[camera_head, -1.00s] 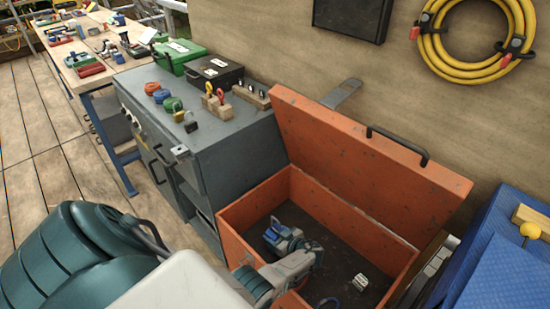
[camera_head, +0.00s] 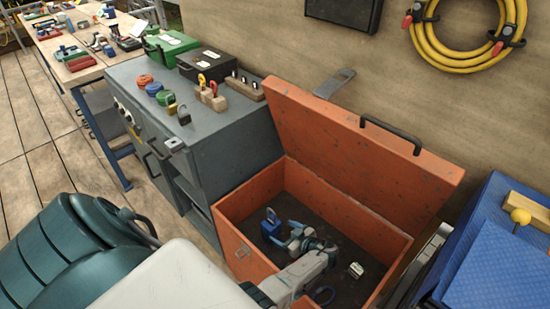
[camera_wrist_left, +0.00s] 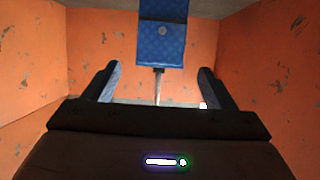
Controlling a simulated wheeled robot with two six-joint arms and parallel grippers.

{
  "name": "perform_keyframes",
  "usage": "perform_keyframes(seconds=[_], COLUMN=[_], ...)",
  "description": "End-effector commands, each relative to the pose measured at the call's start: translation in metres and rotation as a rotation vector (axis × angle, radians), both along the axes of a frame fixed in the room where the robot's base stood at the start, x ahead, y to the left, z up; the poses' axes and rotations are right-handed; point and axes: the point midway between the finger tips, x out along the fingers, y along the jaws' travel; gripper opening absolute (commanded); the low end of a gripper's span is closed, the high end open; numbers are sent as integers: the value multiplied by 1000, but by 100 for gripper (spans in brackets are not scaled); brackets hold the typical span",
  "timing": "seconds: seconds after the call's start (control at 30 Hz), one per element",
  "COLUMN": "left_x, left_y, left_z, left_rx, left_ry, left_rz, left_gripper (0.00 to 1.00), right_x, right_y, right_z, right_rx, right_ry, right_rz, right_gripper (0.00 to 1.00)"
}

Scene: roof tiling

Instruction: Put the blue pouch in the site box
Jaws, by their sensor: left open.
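The blue pouch (camera_head: 271,228) is inside the open orange site box (camera_head: 238,256), near its left wall, and appears upright on the dark floor. In the left wrist view the pouch (camera_wrist_left: 161,40) is straight ahead, beyond the fingertips, with a light clasp on its face. My left gripper (camera_head: 285,235) reaches low into the box from the front. Its fingers are spread and empty, a short gap from the pouch; the wrist view also shows the open left gripper (camera_wrist_left: 158,72). My right gripper is not in view.
The box's lid (camera_head: 360,150) stands open at the back. A grey cabinet (camera_head: 215,130) with padlocks stands to the left, and a blue-covered surface (camera_head: 500,265) to the right.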

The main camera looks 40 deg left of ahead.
Motion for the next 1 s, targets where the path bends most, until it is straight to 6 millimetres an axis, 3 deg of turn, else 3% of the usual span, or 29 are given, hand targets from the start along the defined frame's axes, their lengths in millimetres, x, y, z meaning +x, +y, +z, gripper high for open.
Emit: perform_keyframes(seconds=[0.1,0.3,0.7,1.0], left_x=[-2,-3,-4,-4], left_y=[-21,-37,-39,-39], left_z=[7,15,17,17], left_rx=[-3,0,1,1], left_ry=[-1,-1,-1,-1], left_rz=[0,2,1,1], left_gripper=[78,78,78,78], right_x=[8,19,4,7], right_y=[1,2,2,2], right_z=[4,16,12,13], right_rx=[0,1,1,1], right_ry=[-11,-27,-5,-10], right_rz=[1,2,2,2], right_gripper=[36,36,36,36])
